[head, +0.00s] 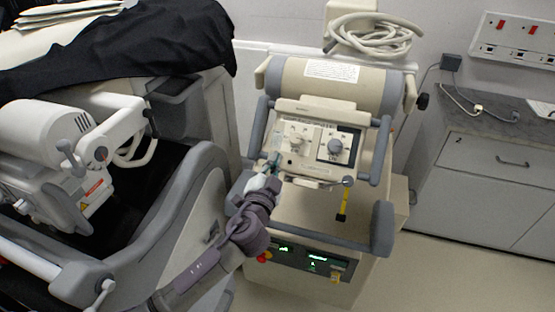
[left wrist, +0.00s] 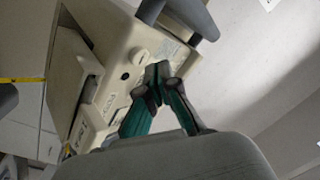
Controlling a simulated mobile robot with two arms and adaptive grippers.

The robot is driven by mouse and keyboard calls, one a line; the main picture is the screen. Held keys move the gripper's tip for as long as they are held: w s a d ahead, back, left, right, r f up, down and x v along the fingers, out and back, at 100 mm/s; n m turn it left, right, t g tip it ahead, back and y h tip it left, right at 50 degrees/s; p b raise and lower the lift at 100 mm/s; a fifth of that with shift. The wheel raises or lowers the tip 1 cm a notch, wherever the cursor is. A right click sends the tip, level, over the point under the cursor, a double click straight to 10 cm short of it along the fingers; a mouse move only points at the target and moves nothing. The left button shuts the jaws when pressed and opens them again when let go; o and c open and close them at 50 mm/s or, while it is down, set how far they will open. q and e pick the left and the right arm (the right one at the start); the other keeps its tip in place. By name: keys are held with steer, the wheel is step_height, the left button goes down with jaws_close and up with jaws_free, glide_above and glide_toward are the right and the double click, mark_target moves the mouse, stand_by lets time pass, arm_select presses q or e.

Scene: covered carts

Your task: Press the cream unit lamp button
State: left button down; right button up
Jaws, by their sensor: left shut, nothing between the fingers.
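The cream unit (head: 330,221) stands in the middle of the head view, with a tilted control panel (head: 312,165) that carries two large dials. My left gripper (head: 272,162) is shut and empty at the panel's left edge, in front of it. In the left wrist view, my left gripper (left wrist: 158,80) has its dark fingertips together close to the cream unit's panel side (left wrist: 108,50). A round white knob or button (left wrist: 139,54) and a small dark round spot (left wrist: 125,76) show beside the fingertips. I cannot tell which part is the lamp button, or whether the fingertips touch the panel.
Grey handle bars (head: 381,150) frame the panel. A coiled cable (head: 370,42) lies behind the unit. A grey cabinet (head: 490,175) stands at right, with bare floor before it.

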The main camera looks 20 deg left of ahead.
arm_select(q)
steer(key=shift+f, duration=0.1)
stand_by(0.8)
steer(key=shift+w+f+b, duration=0.2)
steer(key=shift+b, duration=0.25)
steer(key=shift+w, duration=0.1)
steer(key=shift+w+f+b, duration=0.3)
steer(key=shift+b, duration=0.1)
stand_by(0.4)
steer(key=shift+s+r, duration=0.1)
steer(key=shift+r, duration=0.05)
steer(key=shift+s+r+p, duration=0.45)
steer(key=shift+s+p, duration=0.1)
